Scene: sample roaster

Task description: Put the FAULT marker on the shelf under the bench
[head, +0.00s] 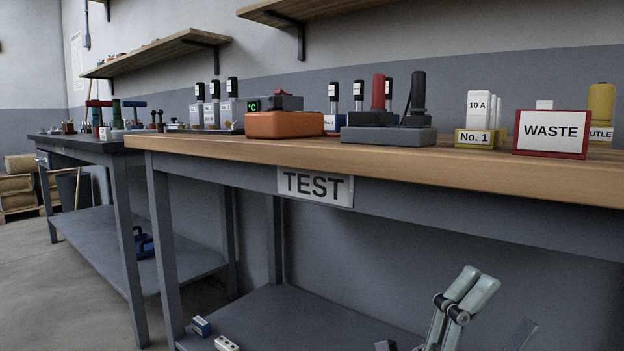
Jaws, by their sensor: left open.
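I cannot pick out a marker that reads FAULT in this view. The bench (400,165) has a wooden top and a grey frame with a TEST plate (315,187) on its front. The shelf (290,312) under it is a flat grey board, low in the view.
The bench top holds a red-framed WASTE sign (551,132), a yellow No. 1 holder (475,139) and an orange device (284,124). The shelf's middle looks clear.

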